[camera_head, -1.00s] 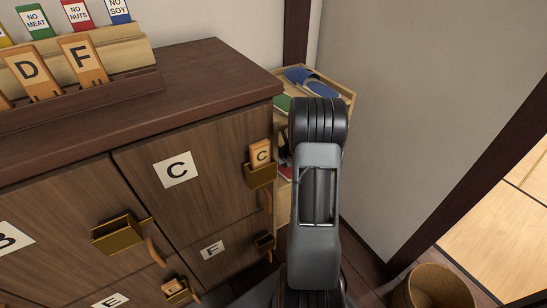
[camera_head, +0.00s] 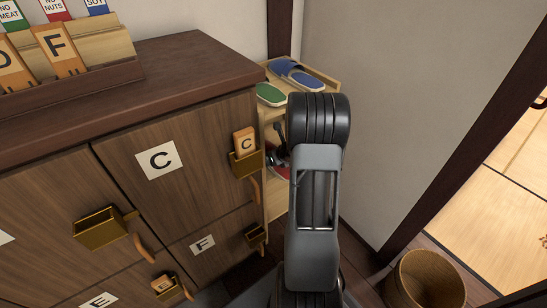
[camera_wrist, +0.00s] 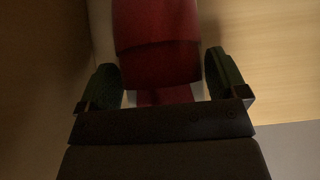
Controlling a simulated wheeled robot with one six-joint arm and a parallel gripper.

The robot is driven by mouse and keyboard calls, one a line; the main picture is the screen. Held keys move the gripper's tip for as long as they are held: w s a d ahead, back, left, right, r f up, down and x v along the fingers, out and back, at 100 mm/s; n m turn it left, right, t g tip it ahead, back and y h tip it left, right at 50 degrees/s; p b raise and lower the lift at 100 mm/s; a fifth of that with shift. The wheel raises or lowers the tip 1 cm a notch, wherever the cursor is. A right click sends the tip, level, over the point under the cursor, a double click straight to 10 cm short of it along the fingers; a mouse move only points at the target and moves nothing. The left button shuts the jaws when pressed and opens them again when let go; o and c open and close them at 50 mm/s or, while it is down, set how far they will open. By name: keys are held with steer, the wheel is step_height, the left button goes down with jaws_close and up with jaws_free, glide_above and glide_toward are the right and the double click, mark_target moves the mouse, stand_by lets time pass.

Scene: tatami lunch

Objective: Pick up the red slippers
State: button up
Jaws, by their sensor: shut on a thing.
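A red slipper (camera_wrist: 158,62) fills the upper middle of the wrist view, between the two dark fingers of my gripper (camera_wrist: 162,82). The gripper is shut on it. In the head view only a small red part (camera_head: 279,173) shows low in the shelf, left of my arm. My arm hides most of that spot, and whether one slipper or a pair is held cannot be told. Pale wood lies on both sides of the slipper in the wrist view.
The wooden shelf (camera_head: 325,83) holds blue slippers (camera_head: 297,75) and a green slipper (camera_head: 270,95) on top. The dark locker cabinet (camera_head: 190,65) stands close on the left, with brass holders jutting out. A wall is on the right. A round bin (camera_head: 427,281) stands lower right.

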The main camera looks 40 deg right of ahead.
steer(key=o, duration=0.7)
steer(key=shift+s+r, duration=0.1)
steer(key=shift+p+v, duration=2.55)
steer(key=shift+v, duration=4.3)
